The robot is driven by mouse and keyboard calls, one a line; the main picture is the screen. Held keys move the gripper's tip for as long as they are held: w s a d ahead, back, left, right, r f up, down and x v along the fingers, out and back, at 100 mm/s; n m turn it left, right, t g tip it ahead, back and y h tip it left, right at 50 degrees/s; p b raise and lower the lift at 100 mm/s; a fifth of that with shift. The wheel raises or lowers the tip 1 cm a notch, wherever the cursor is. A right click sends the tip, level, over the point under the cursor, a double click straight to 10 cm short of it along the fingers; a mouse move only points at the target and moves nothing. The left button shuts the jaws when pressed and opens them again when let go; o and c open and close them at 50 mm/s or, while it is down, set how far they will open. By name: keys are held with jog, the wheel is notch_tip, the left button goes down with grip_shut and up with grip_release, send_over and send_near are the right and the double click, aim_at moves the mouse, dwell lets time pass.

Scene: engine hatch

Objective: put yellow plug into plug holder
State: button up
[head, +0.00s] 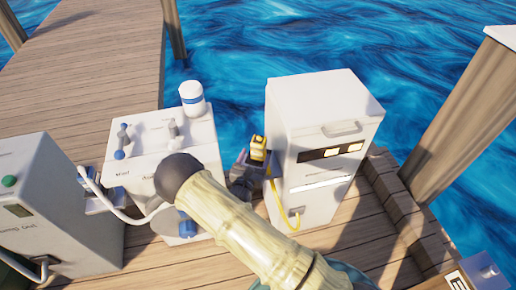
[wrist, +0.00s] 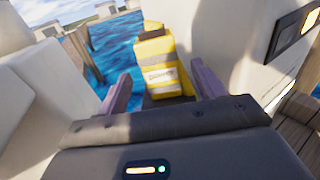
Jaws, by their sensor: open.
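The yellow plug (head: 258,147) stands upright by the left side of the tall white cabinet (head: 318,145). In the wrist view the plug (wrist: 157,68) has a grey-white label band and lies ahead, between the lines of my two purple fingers. My gripper (wrist: 163,86) is open, with a gap on each side of the plug. In the head view my gripper (head: 248,162) is partly hidden behind my arm, close to the plug. A yellow cable (head: 283,214) runs down the cabinet's side. I cannot clearly make out the plug holder; what is under the plug is mostly hidden.
A white unit (head: 150,140) with levers and a blue-banded canister (head: 192,98) stands left of the plug. Another cabinet (head: 35,205) with a green button is at far left. Water lies behind; a wooden edge beam (head: 400,205) borders the dock on the right.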

jog(key=v, duration=1)
jog(key=shift+s, duration=0.25)
dwell(0.3)
